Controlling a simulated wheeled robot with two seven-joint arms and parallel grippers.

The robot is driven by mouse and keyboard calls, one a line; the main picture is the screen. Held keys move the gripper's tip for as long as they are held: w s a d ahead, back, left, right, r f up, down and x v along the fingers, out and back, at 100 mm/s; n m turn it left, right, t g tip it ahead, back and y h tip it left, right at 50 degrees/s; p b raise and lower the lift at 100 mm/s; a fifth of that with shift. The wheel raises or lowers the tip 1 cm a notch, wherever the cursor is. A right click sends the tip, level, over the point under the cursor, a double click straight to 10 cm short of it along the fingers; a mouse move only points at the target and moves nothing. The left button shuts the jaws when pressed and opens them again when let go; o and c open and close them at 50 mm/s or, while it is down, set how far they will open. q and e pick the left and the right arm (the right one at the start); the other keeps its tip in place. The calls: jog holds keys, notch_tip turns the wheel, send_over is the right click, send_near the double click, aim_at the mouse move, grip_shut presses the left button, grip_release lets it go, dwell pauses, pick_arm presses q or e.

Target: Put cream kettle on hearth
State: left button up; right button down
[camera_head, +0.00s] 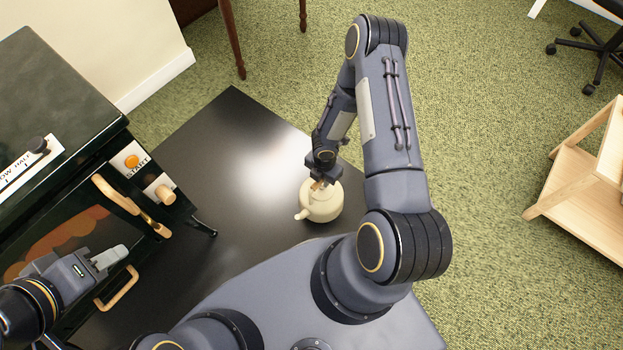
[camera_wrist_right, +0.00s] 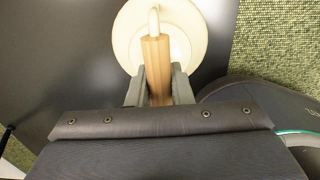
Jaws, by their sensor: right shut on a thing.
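The cream kettle (camera_head: 322,205) is on or just above the black hearth (camera_head: 235,125), near its right edge; I cannot tell whether it touches. Its spout points to the lower left in the head view. My right gripper (camera_head: 320,183) is over the kettle, shut on its wooden handle. In the right wrist view the kettle (camera_wrist_right: 125,35) shows beyond the fingers, with the right gripper (camera_wrist_right: 159,90) closed around the handle. My left gripper (camera_head: 112,257) is at the lower left, in front of the stove, and holds nothing I can see; its finger gap is not clear.
A dark green stove (camera_head: 60,90) with wooden handles, a START button and a knob stands at the left on the hearth. Green carpet (camera_head: 480,130) surrounds the hearth. A light wooden shelf (camera_head: 580,190) is at the right. The hearth behind the kettle is clear.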

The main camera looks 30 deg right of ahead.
aim_at(316, 197)
jog(key=shift+d+f, duration=0.75)
jog(key=shift+f, duration=0.2)
jog(key=shift+d+f+b, duration=0.2)
jog(key=shift+f+b, duration=0.65)
jog(key=shift+f, duration=0.85)
jog(key=shift+f+b, duration=0.2)
jog(key=shift+b, duration=0.1)
jog(key=c, duration=1.3)
grip_release()
